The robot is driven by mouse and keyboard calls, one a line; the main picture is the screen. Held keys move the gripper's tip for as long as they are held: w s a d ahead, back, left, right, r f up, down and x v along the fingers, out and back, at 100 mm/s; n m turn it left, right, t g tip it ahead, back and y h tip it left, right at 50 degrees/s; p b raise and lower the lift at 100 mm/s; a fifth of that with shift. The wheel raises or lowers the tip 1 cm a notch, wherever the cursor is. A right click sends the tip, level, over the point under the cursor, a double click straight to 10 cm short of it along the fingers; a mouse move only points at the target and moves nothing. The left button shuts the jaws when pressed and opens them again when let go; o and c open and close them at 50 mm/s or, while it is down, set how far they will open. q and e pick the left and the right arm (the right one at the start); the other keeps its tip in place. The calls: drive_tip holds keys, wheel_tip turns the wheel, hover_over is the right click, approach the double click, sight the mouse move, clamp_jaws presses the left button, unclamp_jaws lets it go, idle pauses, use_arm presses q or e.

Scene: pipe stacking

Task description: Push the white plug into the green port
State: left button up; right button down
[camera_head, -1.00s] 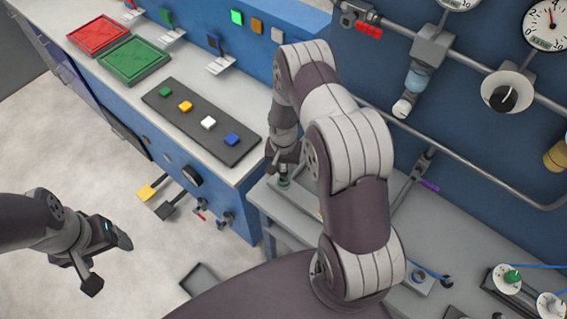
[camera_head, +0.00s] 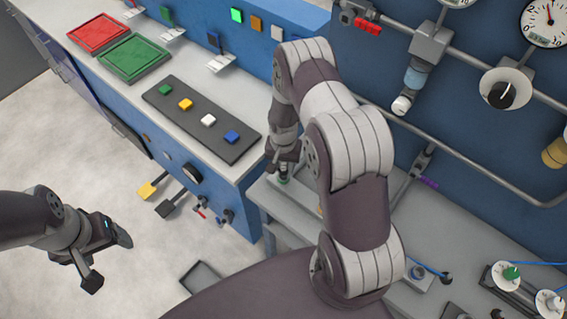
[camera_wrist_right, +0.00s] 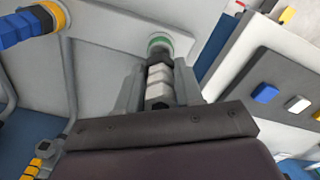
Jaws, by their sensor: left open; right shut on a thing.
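My right gripper (camera_wrist_right: 159,88) points at the green port (camera_wrist_right: 159,42) and is shut on the pale white-grey plug (camera_wrist_right: 160,80), which lies between its fingers in the right wrist view. The plug's far end meets or nearly meets the port's green ring; I cannot tell how deep it sits. In the head view the port (camera_head: 283,179) shows as a small green spot under the right gripper (camera_head: 284,168), on the grey bench, and the plug is hidden by the gripper. My left gripper (camera_head: 108,258) is open and empty over the floor at the left.
A dark strip with coloured blocks (camera_head: 205,121) and red (camera_head: 99,33) and green (camera_head: 136,58) trays lie on the counter at the left. A pipe (camera_head: 460,155) runs along the blue wall. A blue fitting with a yellow ring (camera_wrist_right: 25,24) stands beside the port.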

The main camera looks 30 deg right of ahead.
sight(283, 170)
drive_tip(key=shift+f, duration=0.1)
drive_tip(key=shift+f+b, duration=0.55)
drive_tip(key=shift+f+b, duration=0.8)
drive_tip(key=shift+f, duration=0.15)
idle(0.4)
drive_tip(key=c, duration=0.7)
unclamp_jaws()
drive_tip(key=shift+o, duration=0.2)
